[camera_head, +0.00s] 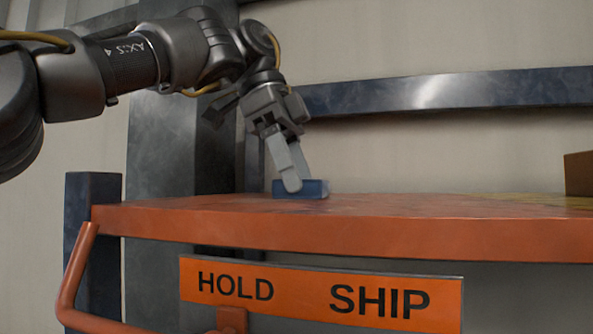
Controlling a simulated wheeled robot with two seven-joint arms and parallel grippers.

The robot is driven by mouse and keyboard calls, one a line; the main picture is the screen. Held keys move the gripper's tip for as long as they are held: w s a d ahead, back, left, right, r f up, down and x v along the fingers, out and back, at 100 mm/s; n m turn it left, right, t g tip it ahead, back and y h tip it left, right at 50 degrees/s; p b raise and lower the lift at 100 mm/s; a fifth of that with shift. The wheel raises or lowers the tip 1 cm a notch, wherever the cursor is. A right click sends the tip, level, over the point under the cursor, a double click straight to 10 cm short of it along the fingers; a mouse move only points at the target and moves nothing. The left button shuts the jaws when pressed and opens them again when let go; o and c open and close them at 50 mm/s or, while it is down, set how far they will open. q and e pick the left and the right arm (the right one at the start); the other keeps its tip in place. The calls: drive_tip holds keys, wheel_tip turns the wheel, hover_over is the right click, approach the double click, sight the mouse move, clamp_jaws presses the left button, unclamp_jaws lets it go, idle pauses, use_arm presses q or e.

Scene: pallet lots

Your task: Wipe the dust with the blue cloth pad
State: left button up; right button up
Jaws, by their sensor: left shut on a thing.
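The blue cloth pad (315,189) is a small blue block on the orange shelf top (170,208). My left gripper (291,184) reaches down from the upper left and is shut on the pad. The pad's underside appears to touch the shelf top, and a finger covers part of its front. Yellowish dust (530,198) shows on the shelf top toward the right, seen at a very low angle. My right gripper is not in view.
A brown box (579,174) stands on the shelf top at the right edge. A dark metal rail (450,92) runs behind, above the top. A sign (320,293) reading HOLD and SHIP hangs below the front edge. An orange tube handle (75,275) is at the left.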

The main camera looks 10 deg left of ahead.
sight(278, 202)
use_arm(q)
drive_tip(key=shift+a+f, duration=0.15)
drive_tip(key=shift+a, duration=0.6)
drive_tip(key=shift+s+f+b, duration=0.1)
drive_tip(key=shift+s+b, duration=0.55)
drive_tip(key=shift+s, duration=0.15)
drive_tip(key=shift+s+a+r, duration=0.1)
drive_tip(key=shift+s+r, duration=0.1)
drive_tip(key=shift+s, duration=0.7)
drive_tip(key=shift+s+f+b, duration=0.2)
drive_tip(key=shift+s+b, duration=0.2)
drive_tip(key=shift+b, duration=0.25)
drive_tip(key=shift+s+b, duration=0.3)
drive_tip(key=shift+s, duration=0.7)
drive_tip(key=shift+s+f, duration=0.1)
drive_tip(key=shift+s, duration=0.05)
